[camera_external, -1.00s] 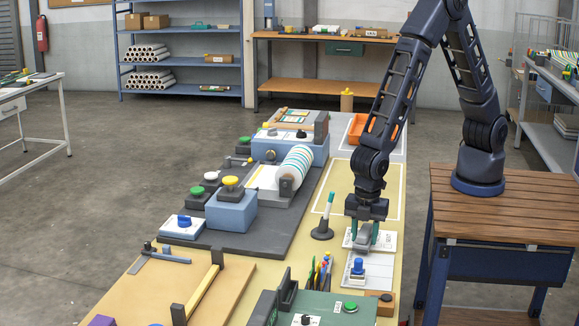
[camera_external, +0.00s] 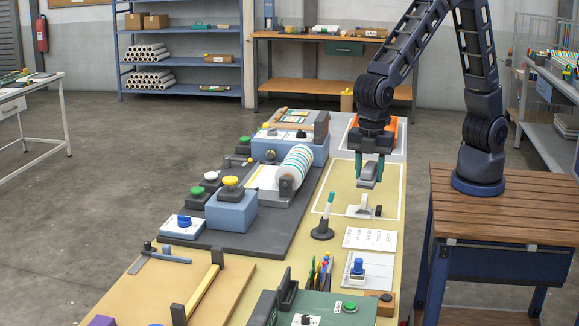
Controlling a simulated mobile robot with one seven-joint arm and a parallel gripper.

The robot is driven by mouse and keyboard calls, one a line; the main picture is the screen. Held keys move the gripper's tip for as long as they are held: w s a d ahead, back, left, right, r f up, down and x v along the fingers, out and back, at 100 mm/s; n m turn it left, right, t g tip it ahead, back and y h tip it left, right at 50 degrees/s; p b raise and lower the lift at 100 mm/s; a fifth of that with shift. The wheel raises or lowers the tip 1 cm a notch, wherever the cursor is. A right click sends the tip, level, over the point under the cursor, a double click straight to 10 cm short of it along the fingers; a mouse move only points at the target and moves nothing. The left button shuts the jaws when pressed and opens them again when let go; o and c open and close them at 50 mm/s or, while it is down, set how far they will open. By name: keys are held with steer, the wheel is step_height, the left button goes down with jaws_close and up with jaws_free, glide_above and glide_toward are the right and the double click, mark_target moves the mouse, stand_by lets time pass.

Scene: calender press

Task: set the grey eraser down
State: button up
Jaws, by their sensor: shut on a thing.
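My gripper (camera_external: 369,179) points down over the far part of the bench. Its green fingers are shut on a small grey block, the grey eraser (camera_external: 368,176). The eraser seems to be held above the bench's yellow surface, inside the white-outlined area (camera_external: 345,190); the exact gap beneath it is hard to tell. A small white-and-dark object (camera_external: 364,209) stands just in front of the gripper, apart from it.
An orange tray (camera_external: 388,128) lies behind the gripper, partly hidden by it. A dark stand with a green-tipped marker (camera_external: 325,218) is to the left. A white printed card (camera_external: 370,239) and a blue-knobbed device (camera_external: 358,267) are nearer. The striped roller (camera_external: 297,165) stands farther left.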

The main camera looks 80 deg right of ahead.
steer(key=shift+w+d+r, duration=0.1)
steer(key=shift+w+d, duration=0.1)
steer(key=shift+d, duration=0.1)
steer(key=w+d+m, duration=0.2)
steer(key=w+d, duration=0.2)
steer(key=d, duration=0.5)
steer(key=m, duration=0.5)
glide_above(357, 191)
step_height(357, 191, down, 20)
steer(key=shift+f, duration=0.2)
steer(key=shift+f, duration=0.1)
steer(key=o, duration=1)
steer(key=shift+c, duration=0.2)
